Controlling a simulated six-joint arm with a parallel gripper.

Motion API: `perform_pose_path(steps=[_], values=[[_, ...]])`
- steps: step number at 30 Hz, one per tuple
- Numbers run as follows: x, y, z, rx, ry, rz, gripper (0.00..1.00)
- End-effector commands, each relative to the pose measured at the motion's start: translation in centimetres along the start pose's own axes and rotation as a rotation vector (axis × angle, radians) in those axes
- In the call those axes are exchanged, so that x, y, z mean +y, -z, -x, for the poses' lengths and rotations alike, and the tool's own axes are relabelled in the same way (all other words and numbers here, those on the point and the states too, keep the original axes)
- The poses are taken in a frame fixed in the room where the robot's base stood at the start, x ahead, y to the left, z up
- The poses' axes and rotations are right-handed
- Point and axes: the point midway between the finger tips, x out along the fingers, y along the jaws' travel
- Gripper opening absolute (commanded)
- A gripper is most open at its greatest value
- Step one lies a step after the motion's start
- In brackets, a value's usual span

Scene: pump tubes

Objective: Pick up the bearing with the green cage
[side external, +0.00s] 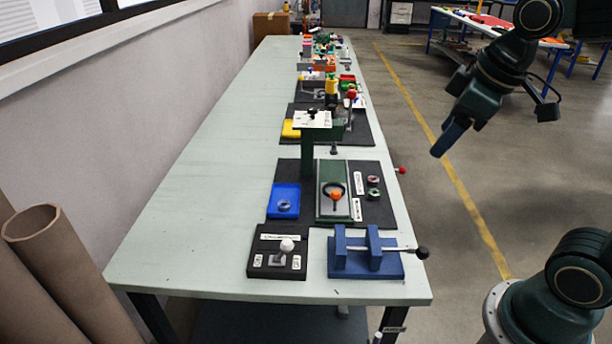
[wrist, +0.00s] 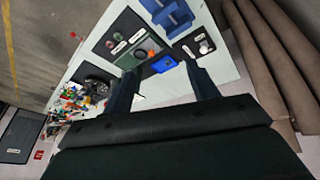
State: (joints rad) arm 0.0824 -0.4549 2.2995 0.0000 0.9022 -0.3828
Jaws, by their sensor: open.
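Two small bearings lie side by side on the black mat, right of the white labels in the side view. The nearer one looks green, the bearing with the green cage (side external: 374,194); it also shows in the wrist view (wrist: 115,35). The other bearing (side external: 373,181) looks reddish. A third, greyish bearing (side external: 285,205) lies in the blue tray (side external: 275,212). Cage colours are hard to tell at this size. My gripper (side external: 438,152) is open and empty, high up and right of the table in the side view. Its two fingers (wrist: 163,87) show apart in the wrist view.
A green fixture with an orange knob (side external: 336,196) stands between tray and labels. A blue vise (side external: 365,255) and a black block with a white knob (side external: 287,246) stand nearer. A tall green press (side external: 308,150) stands behind. The table's left side (side external: 190,200) is clear.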

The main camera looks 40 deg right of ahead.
Motion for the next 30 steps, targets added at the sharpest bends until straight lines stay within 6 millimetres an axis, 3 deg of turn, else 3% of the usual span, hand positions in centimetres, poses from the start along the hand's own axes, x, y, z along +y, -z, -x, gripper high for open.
perform_pose_path(steps=[15, 30], values=[[7.3, 6.9, -6.4, -0.132, 0.052, 0.408, 0.59], [14.9, 9.7, -16.5, -0.215, 0.171, 0.797, 0.59]])
